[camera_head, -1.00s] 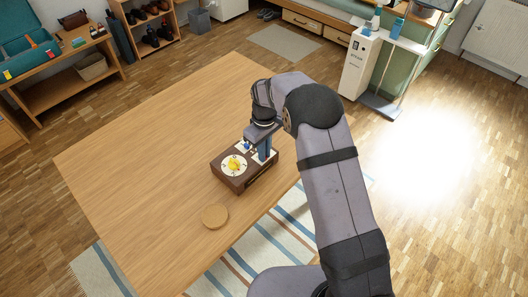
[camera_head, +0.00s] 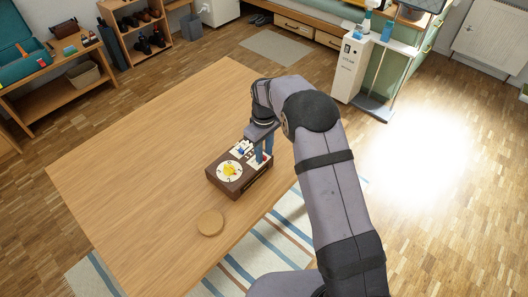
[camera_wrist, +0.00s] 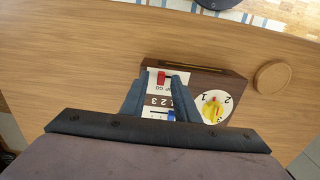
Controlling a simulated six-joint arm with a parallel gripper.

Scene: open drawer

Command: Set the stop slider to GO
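A dark brown box (camera_head: 224,187) stands on the wooden table below my gripper. Its top has a yellow dial knob (camera_wrist: 213,110) on a white numbered disc, a blue slider (camera_wrist: 158,115) beside the digits 1 2 3, and a red slider (camera_wrist: 162,77) on a white plate with small lettering. The lettering by the red slider looks like GO but is small and partly covered. My gripper (camera_wrist: 164,80) is open over the red slider's plate, one finger to each side of the red handle. I cannot tell whether a finger touches it. The head view also shows the fingers (camera_head: 264,150) over the box.
A round cork-coloured disc (camera_head: 210,222) lies on the table (camera_head: 130,170) near the box. The rest of the tabletop is clear. A striped rug (camera_head: 275,245) lies on the floor beyond the table edge.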

